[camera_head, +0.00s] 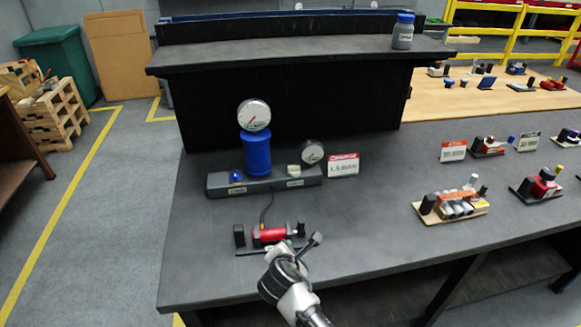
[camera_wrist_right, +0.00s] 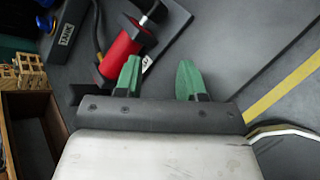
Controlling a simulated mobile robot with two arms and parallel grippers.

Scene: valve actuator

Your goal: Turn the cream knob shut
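The cream knob (camera_head: 293,170) sits on the right part of a dark grey manifold block (camera_head: 262,184), just left of a small dial gauge. A blue knob (camera_head: 236,177) sits on the block's left part. My right gripper (camera_head: 296,244) is over the front of the bench, apart from the cream knob and nearer the camera. In the right wrist view its green fingers (camera_wrist_right: 158,80) are spread with nothing between them. The block's end with the TANK label (camera_wrist_right: 66,33) shows there at the upper left; the cream knob is not visible in that view. My left gripper is not in view.
A red cylinder (camera_head: 270,235) on a dark base lies beside my right gripper; it also shows in the wrist view (camera_wrist_right: 120,55). A blue tank (camera_head: 257,155) with a large gauge (camera_head: 254,115) stands behind. A red-and-white sign (camera_head: 343,165) stands right.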

